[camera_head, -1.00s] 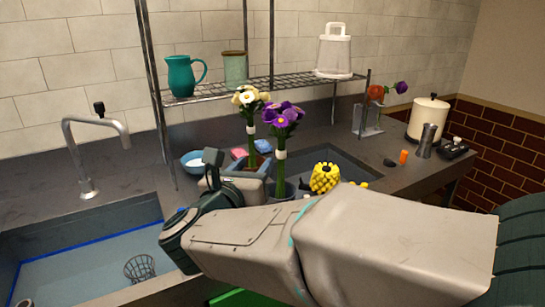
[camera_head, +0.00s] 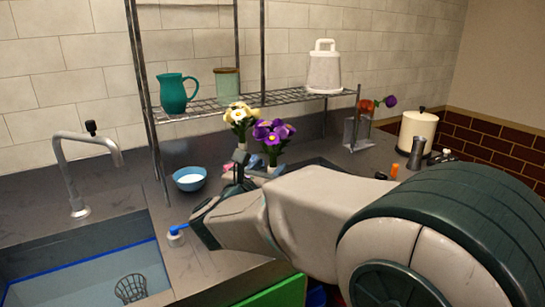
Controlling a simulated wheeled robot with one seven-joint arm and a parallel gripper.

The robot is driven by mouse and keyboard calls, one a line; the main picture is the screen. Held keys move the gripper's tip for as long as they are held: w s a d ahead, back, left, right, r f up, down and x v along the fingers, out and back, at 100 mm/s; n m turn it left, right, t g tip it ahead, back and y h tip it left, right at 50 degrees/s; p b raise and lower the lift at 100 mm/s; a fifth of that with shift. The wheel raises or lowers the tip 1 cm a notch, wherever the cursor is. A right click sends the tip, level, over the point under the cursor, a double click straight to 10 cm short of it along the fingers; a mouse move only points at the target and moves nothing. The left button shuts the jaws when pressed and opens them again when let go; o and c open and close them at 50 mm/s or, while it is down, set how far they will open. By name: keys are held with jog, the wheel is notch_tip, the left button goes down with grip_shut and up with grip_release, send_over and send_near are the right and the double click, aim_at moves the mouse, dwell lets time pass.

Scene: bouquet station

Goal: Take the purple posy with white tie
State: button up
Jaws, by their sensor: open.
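The purple posy (camera_head: 273,133) stands upright near the middle of the counter, its purple blooms and a short length of green stem showing. Its lower stem and tie are hidden behind my arm. A cream and yellow posy (camera_head: 240,116) stands just to its left and partly behind. My gripper (camera_head: 237,178) is in front of and below the posies, partly hidden by my own arm. One dark finger points up near the stems. It is open, and I see no posy held in it. I cannot tell whether it touches a stem.
A wire shelf (camera_head: 205,111) behind holds a teal jug (camera_head: 173,93), a lidded jar (camera_head: 228,84) and a white canister (camera_head: 324,68). A blue bowl (camera_head: 189,179) is left of my gripper. A sink (camera_head: 90,265) is at lower left. A cream pot (camera_head: 418,131) stands right.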

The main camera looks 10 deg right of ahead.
aim_at(271, 161)
jog(key=x, duration=0.3)
jog(key=shift+w+r+p, duration=0.2)
jog(key=shift+w+p, duration=0.1)
jog(key=shift+w, duration=0.1)
grip_shut()
